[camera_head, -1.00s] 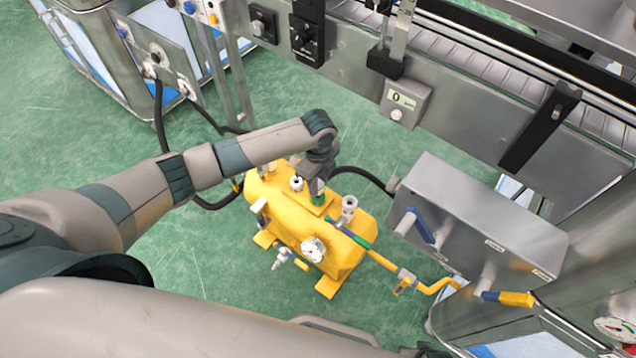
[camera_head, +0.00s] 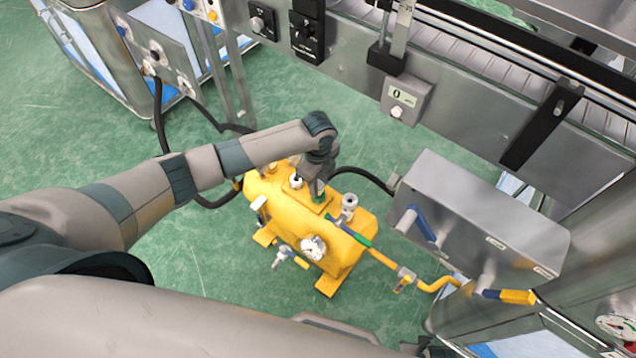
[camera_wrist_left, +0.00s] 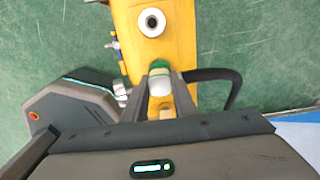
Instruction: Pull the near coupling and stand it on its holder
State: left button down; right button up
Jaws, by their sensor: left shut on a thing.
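My left gripper (camera_head: 317,192) reaches down onto the top of the yellow tank (camera_head: 333,249). It is shut on a white coupling with a green ring (camera_wrist_left: 160,80), which shows between the two fingers in the left wrist view. My right gripper is out of view.
A black hose (camera_head: 365,177) runs behind the gripper. A yellow pipe (camera_head: 437,287) leads right to a steel box (camera_head: 480,220).

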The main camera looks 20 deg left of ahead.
pick_arm(q)
jog(key=shift+p, duration=0.85)
dwell(1.2)
jog(key=shift+f, duration=0.45)
dwell(0.8)
jog(key=shift+p, duration=0.4)
dwell(1.1)
dwell(0.7)
jog(key=c, duration=1.4)
grip_release()
jog(key=shift+f, duration=0.1)
jog(key=shift+o, duration=0.2)
notch_tip(320, 180, up, 18)
jog(key=shift+f+p, duration=0.25)
jog(key=shift+p, duration=0.1)
